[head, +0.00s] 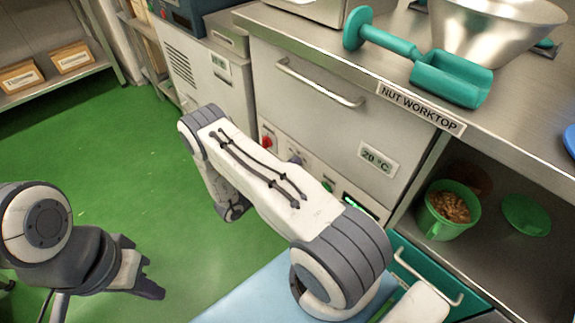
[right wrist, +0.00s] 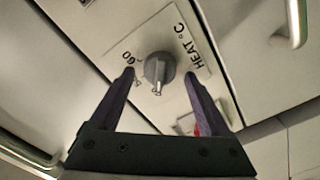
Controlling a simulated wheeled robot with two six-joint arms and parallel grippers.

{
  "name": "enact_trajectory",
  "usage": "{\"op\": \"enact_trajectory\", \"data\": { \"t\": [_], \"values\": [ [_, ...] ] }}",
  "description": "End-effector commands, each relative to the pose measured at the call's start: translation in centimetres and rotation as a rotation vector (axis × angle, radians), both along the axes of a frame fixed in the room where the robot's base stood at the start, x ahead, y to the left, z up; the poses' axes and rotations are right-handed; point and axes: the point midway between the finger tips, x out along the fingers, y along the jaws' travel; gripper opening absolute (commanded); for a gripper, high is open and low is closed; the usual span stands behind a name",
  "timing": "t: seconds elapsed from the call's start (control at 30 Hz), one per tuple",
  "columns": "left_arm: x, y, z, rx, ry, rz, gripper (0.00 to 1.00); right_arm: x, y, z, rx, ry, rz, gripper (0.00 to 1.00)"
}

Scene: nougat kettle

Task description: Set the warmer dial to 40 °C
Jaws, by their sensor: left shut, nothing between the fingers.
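The warmer dial (right wrist: 158,72) is a grey round knob on a light plate marked "HEAT °C", with a "60" mark to its left, in the right wrist view. My right gripper (right wrist: 159,76) is open, its two dark fingers on either side of the knob with gaps showing. I cannot tell whether the tips reach level with it. In the head view my right arm hides this gripper. A label reading "20 °C" (head: 378,158) is on the cabinet front. My left gripper (head: 150,285) is shut and empty, low at the left above the green floor.
The steel worktop (head: 300,38) carries a teal scoop (head: 447,82) and a metal bowl (head: 490,30). A bar handle (head: 320,84) sticks out from the cabinet front. A green cup of nuts (head: 447,208) stands on the shelf below. The floor (head: 90,140) at left is clear.

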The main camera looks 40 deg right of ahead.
Motion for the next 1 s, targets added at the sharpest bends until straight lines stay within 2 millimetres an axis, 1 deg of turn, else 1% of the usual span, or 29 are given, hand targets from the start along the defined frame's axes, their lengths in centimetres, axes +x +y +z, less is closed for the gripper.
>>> {"op": "enact_trajectory", "data": {
  "t": [0.27, 0.37, 0.47, 0.7, 0.8, 0.9, 1.0],
  "values": [
    [0.0, 0.0, 0.0, 0.0, 0.0, 0.0, 0.0, 0.0, 0.0, 0.1, -0.001, -0.002, 0.0, 0.81],
    [0.0, 0.0, 0.2, 0.0, 0.0, 0.0, 0.0, 0.1, 0.5, 0.1, -0.002, -0.002, 0.002, 0.81],
    [0.0, 0.0, 0.5, 0.0, 0.0, 0.0, 0.0, 0.0, 1.9, 0.2, -0.001, -0.002, 0.005, 0.81],
    [0.0, 0.0, 1.2, 0.0, 0.0, 0.0, 0.0, -0.4, 6.7, 0.2, -0.001, -0.001, 0.006, 0.81],
    [0.0, 0.0, 1.4, 0.0, 0.0, 0.0, 0.0, -0.6, 8.4, 0.1, -0.001, -0.002, 0.006, 0.81],
    [0.0, 0.0, 1.4, 0.0, 0.0, 0.0, 0.0, -0.7, 9.6, 0.1, -0.001, -0.001, 0.003, 0.81],
    [0.0, 0.0, 1.5, 0.0, 0.0, 0.0, 0.0, -0.8, 10.3, 0.1, 0.0, -0.001, 0.002, 0.81]
  ]
}}
